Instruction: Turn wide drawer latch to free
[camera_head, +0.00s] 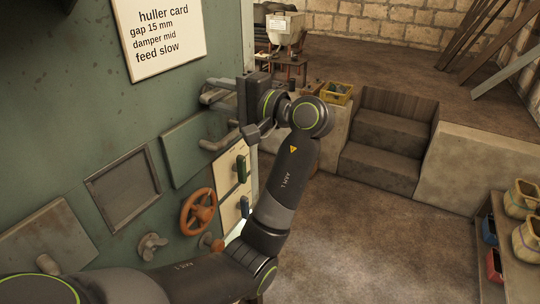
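A green machine wall (60,120) fills the left side. Below is a green panel (190,155) with a grey lever (215,144). A grey winged knob (151,246) sits low on the wall. No part is labelled as the wide drawer latch, so I cannot tell which one it is. My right gripper is not in view.
A sign (158,35) hangs above. Steps (385,150) and a shelf with pots (495,235) stand to the right. The floor between is clear.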

